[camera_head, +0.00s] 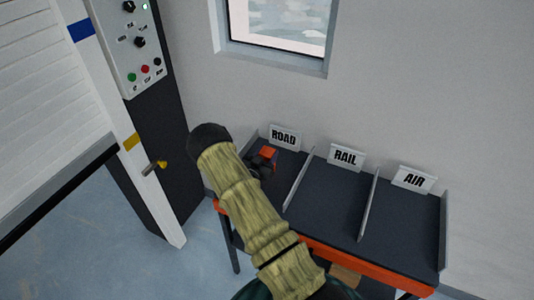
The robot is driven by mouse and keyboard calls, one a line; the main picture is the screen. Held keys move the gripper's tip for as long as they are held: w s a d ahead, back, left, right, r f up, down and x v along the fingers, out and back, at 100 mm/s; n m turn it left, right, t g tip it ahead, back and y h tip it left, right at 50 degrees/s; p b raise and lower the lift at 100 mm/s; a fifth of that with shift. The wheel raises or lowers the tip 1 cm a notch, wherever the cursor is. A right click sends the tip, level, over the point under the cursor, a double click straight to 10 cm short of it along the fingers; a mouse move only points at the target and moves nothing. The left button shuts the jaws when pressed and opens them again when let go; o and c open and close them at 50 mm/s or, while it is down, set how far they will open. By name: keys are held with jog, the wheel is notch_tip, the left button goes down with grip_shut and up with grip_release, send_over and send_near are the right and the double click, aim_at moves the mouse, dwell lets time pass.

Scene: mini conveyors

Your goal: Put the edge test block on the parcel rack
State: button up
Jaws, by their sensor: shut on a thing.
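The parcel rack (333,201) is a dark three-bay table with an orange front edge, against the wall on the right. Signs above its bays read ROAD, RAIL and AIR. My gripper (263,164) is a small dark shape at the ROAD bay, partly hidden behind my own arm. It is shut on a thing. An orange-red piece (268,153) shows at the gripper; it may be the edge test block, but its shape is too small to make out. I cannot tell whether it touches the rack's surface.
Upright dividers (299,179) separate the bays. The RAIL and AIR bays look empty. A brown object (345,275) shows below the rack's front edge. A control panel (128,40) and a roller shutter (45,90) stand on the left. The blue floor (110,250) is clear there.

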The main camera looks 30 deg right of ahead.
jog(key=shift+f, duration=0.2)
jog(key=o, duration=1.2)
jog(key=shift+w, duration=0.1)
jog(key=shift+o, duration=0.2)
jog(key=shift+d, duration=0.1)
jog(key=shift+r, duration=0.3)
jog(key=shift+s+a+f, duration=0.2)
jog(key=shift+s+a, duration=0.1)
jog(key=b+v, duration=0.3)
jog(key=v, duration=0.8)
jog(key=shift+s+a+b, duration=0.2)
jog(key=shift+b, duration=0.15)
jog(key=shift+r, duration=0.15)
